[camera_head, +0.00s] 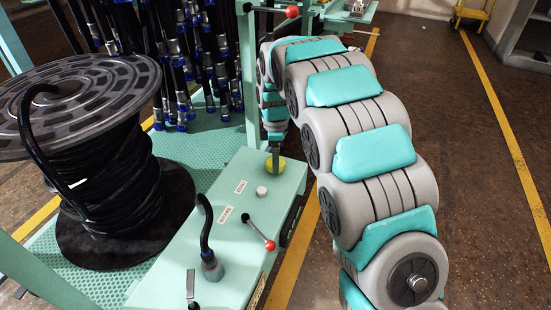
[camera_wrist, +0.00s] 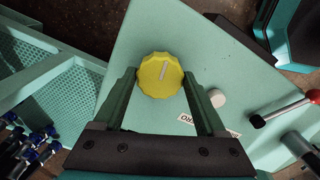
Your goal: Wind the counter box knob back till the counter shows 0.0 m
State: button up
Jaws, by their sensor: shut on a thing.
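The yellow knob (camera_head: 281,165) sits on top of the pale green counter box (camera_head: 235,205), at its far end. In the wrist view the knob (camera_wrist: 160,82) is many-sided and has a pale pointer mark tilted slightly right of straight up. My gripper (camera_wrist: 160,74) is shut on the knob, with one finger at its left side and one at its right. In the head view my gripper (camera_head: 275,158) comes down onto it from above. I cannot see the counter's reading in either view.
A white button (camera_head: 262,191), a red-balled lever (camera_head: 258,231) and an upright black hose end (camera_head: 208,245) stand on the box nearer the camera. A black hose reel (camera_head: 110,170) stands left. Hanging hoses (camera_head: 185,50) fill the back. Floor to the right is open beyond my arm.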

jog(key=c, duration=0.5)
jog(key=shift+m, duration=0.8)
jog(key=shift+m, duration=0.4)
jog(key=o, duration=1.3)
notch_tip(320, 180, up, 8)
jog(key=shift+f, duration=0.1)
